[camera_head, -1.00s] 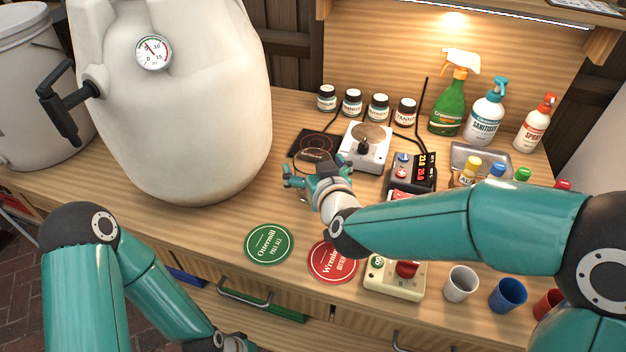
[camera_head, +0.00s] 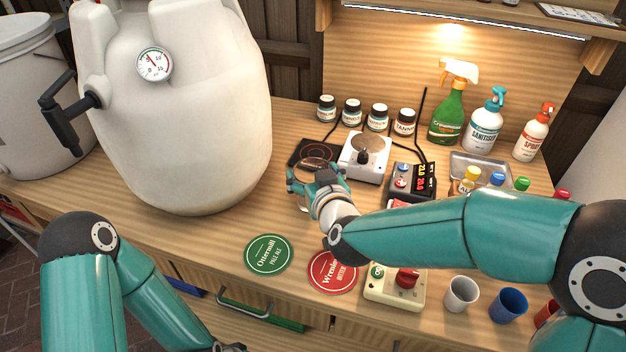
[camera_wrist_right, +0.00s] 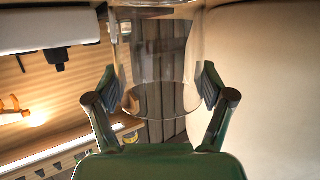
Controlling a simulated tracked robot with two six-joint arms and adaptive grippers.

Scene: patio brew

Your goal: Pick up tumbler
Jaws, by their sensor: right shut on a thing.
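The tumbler is clear glass. In the right wrist view the tumbler (camera_wrist_right: 158,75) stands between the two finger pads of my right gripper (camera_wrist_right: 160,88), which are closed on its sides. In the head view my right gripper (camera_head: 303,184) is over the bench between the big white vessel and the white stirrer, and the tumbler (camera_head: 309,166) is mostly hidden by the fingers. I cannot tell clearly how high its base is. My left gripper (camera_head: 235,348) is only partly in view at the bottom edge, below the bench front.
The white vessel (camera_head: 180,120) stands close left of the right gripper. The stirrer (camera_head: 364,158), a black hot pad (camera_head: 314,150) and a display box (camera_head: 412,182) are behind and right. A green coaster (camera_head: 268,255) and a red coaster (camera_head: 333,271) lie in front.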

